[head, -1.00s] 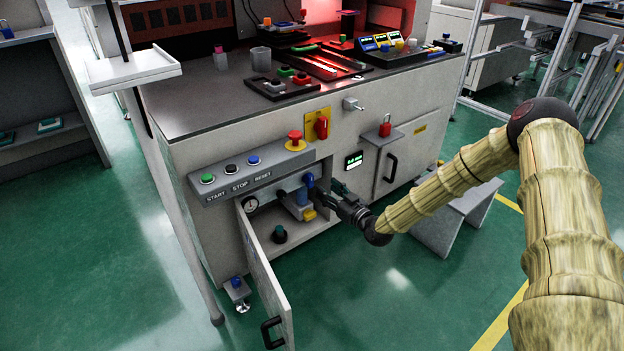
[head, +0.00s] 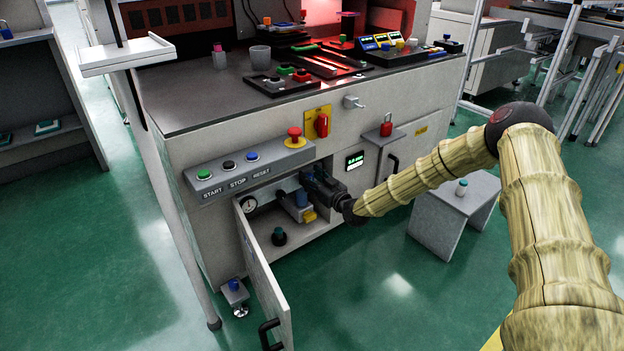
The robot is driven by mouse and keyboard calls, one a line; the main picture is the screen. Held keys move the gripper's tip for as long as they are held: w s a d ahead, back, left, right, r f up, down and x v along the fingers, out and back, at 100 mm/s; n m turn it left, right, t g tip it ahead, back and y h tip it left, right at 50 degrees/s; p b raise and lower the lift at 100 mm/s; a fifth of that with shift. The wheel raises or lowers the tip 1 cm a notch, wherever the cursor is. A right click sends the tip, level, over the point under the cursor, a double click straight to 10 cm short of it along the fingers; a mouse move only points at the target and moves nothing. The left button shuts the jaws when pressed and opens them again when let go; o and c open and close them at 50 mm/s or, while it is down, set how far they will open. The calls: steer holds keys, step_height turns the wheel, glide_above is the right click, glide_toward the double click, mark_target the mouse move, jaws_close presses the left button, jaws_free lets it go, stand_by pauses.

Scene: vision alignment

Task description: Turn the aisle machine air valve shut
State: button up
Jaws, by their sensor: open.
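The air unit (head: 291,207) sits inside an open compartment in the front of the grey machine (head: 230,145). It has a blue part (head: 302,198) and a yellow piece (head: 310,216) at its lower right. A round gauge (head: 249,205) is to its left. My gripper (head: 309,178) is open at the top of the unit, reaching in from the right. It covers the spot where a blue handle showed earlier, so the handle's angle and any contact with the fingers are hidden.
The compartment door (head: 264,272) hangs open toward the front left. A dark knob (head: 279,236) stands on the compartment floor. The button panel (head: 245,170) juts out above. A red lockout (head: 385,129) and a small display (head: 355,161) are to the right. A grey stool (head: 455,215) stands at right.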

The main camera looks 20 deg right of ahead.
jaws_close()
steer(key=shift+p, duration=0.35)
steer(key=shift+s+a+f+n+p, duration=0.15)
steer(key=shift+a+f+n+p, duration=0.25)
steer(key=shift+n+p, duration=1.95)
steer(key=shift+s+a+f+n+p, duration=0.15)
steer(key=shift+a+f+n+p, duration=0.6)
steer(key=shift+n, duration=2.9)
steer(key=shift+s+a+f+n+p, duration=0.15)
steer(key=shift+n+p, duration=1.75)
steer(key=shift+n, duration=1.1)
steer(key=shift+d, duration=0.15)
jaws_free()
